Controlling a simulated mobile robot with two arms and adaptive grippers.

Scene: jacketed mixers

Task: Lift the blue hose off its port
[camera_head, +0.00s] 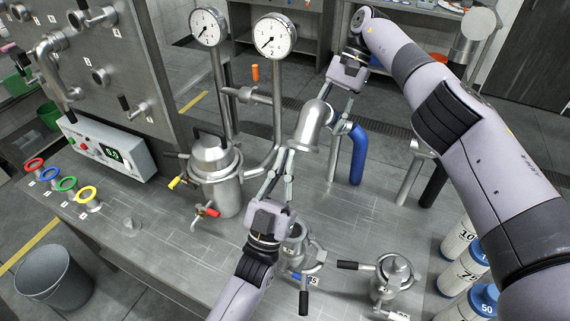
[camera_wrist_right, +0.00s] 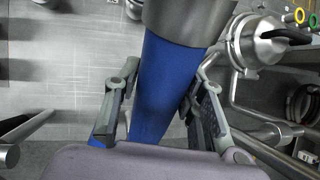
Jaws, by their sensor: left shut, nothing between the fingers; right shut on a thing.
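The blue hose (camera_head: 358,158) hangs as a bent tube right of the bench's middle, beside a grey metal bell-shaped piece (camera_head: 312,125). In the right wrist view, the hose (camera_wrist_right: 165,75) runs into a grey metal collar (camera_wrist_right: 190,18). My right gripper (camera_head: 341,112) is shut on the hose just below this collar; its fingers (camera_wrist_right: 155,105) lie on both sides of the blue tube. My left gripper (camera_head: 283,168) is shut and empty, its fingers pointing up close to the bell's lower end. I cannot tell what lies under the bell or whether it sits on a port.
A lidded metal vessel (camera_head: 214,165) stands left of my left gripper, with two gauges (camera_head: 273,36) behind. A small clamped fitting (camera_head: 392,275) is at front right. White cylinders (camera_head: 458,240) stand by my right arm.

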